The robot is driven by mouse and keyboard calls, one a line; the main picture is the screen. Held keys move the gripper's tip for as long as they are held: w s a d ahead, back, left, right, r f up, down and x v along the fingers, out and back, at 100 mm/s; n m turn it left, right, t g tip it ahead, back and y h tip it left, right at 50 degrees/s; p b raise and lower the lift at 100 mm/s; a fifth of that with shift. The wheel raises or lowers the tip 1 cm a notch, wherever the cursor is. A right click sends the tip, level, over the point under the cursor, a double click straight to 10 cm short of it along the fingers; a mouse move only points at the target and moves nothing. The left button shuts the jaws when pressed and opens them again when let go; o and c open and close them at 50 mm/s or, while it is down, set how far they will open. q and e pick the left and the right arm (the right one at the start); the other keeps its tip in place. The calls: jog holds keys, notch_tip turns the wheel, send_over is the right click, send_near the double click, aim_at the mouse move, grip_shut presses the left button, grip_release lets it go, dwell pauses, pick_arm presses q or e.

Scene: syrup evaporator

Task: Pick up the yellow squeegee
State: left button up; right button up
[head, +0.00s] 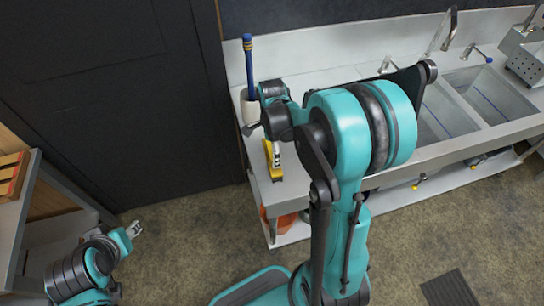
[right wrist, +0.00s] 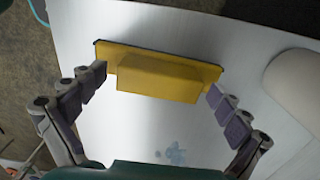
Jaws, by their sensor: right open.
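The yellow squeegee (head: 270,158) lies on the left end of the metal sink counter, partly hidden by my right arm in the head view. In the right wrist view the yellow squeegee (right wrist: 158,78) lies across the upper middle on the white-grey surface. My right gripper (right wrist: 157,84) is open, with one fingertip near each end of the squeegee; I cannot tell whether they touch it. In the head view the right gripper (head: 276,154) is small and points down at the squeegee. My left gripper (head: 133,229) is low at the left, far from the counter; its jaw opening is unclear.
A white cup (head: 250,108) holding a blue-handled brush (head: 249,65) stands just behind the squeegee; a pale rounded thing (right wrist: 296,85) shows at the right in the wrist view. Sink basins (head: 497,97) lie to the right. A wooden-topped shelf (head: 14,172) stands far left.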

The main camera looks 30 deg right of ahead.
jog(key=c, duration=1.3)
jog(key=shift+r, duration=0.1)
jog(key=shift+r+p, duration=0.3)
jog(key=shift+r, duration=0.25)
notch_tip(320, 180, up, 3)
jog(key=shift+p, duration=0.6)
jog(key=s+d+r, duration=0.1)
jog(key=d+r, duration=0.1)
jog(key=d, duration=0.1)
jog(key=s+d+r+p, duration=0.1)
jog(key=s+d+r, duration=0.1)
jog(key=d, duration=0.2)
jog(key=s+d+r+p, duration=0.1)
jog(key=d+r, duration=0.1)
jog(key=d, duration=0.1)
jog(key=shift+s+d+r, duration=0.35)
jog(key=shift+d+r, duration=0.05)
jog(key=o, duration=0.7)
jog(key=c, duration=0.5)
jog(key=shift+o, duration=0.2)
